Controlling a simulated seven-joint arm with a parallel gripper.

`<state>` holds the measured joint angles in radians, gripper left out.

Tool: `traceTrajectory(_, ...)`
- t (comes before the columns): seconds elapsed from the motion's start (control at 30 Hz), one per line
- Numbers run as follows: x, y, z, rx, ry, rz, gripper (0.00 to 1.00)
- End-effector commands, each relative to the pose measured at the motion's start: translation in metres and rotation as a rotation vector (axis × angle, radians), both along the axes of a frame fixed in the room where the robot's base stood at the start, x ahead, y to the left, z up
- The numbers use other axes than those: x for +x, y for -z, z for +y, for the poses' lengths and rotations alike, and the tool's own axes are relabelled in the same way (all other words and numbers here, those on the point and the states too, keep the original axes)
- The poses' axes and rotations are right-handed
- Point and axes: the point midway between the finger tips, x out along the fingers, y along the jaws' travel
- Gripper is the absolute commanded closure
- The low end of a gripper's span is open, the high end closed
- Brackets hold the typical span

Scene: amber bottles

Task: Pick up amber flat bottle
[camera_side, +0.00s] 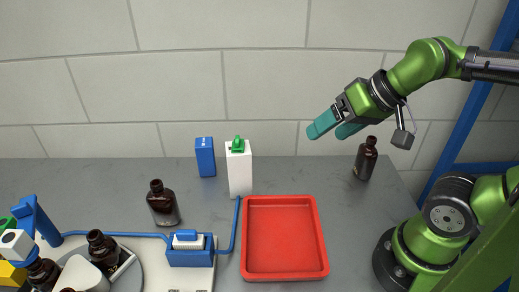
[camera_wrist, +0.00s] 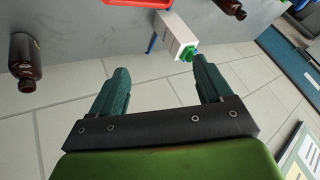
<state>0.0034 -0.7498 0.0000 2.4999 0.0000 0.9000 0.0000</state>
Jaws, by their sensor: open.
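A dark amber bottle (camera_side: 162,205) with broad shoulders and a black cap stands upright on the grey table, left of centre. A slimmer amber bottle (camera_side: 366,160) stands upright at the right, near the back wall. I cannot tell for sure which is the flat one; the left one looks broader. My gripper (camera_side: 335,127) is open and empty, in the air above the table, up and left of the right bottle. In the wrist view, the fingers (camera_wrist: 160,66) are apart with nothing between them. One bottle (camera_wrist: 25,65) shows at the left there, another (camera_wrist: 233,8) at the top right, partly cut off.
A red tray (camera_side: 248,240) lies at centre front. A white carton with a green cap (camera_side: 239,172) and a blue box (camera_side: 205,157) stand behind it. At the front left are a blue-framed device (camera_side: 190,257) and more amber bottles (camera_side: 102,246).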

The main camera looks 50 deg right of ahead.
Motion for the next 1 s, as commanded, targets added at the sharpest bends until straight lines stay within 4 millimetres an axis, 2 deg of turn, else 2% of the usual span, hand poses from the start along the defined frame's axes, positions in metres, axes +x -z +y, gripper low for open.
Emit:
traceTrajectory(0.07,0.002,0.005,-0.009,0.001,0.036,0.021,0.21)
traceTrajectory(0.17,0.015,0.012,-0.038,0.001,0.142,0.083,0.21)
traceTrajectory(0.27,0.025,0.019,-0.087,-0.016,0.259,0.193,0.21)
traceTrajectory(0.37,0.025,0.027,-0.142,-0.035,0.348,0.325,0.21)
traceTrajectory(0.4,0.022,0.030,-0.163,-0.039,0.373,0.378,0.21)
traceTrajectory(0.5,0.010,0.035,-0.209,-0.043,0.413,0.501,0.21)
traceTrajectory(0.6,-0.002,0.036,-0.239,-0.046,0.413,0.599,0.21)
traceTrajectory(0.67,-0.005,0.032,-0.245,-0.055,0.386,0.635,0.21)
traceTrajectory(0.77,-0.009,0.029,-0.242,-0.064,0.344,0.654,0.21)
traceTrajectory(0.87,-0.010,0.042,-0.241,-0.063,0.330,0.659,0.21)
traceTrajectory(1.0,-0.010,0.071,-0.240,-0.060,0.331,0.660,0.21)
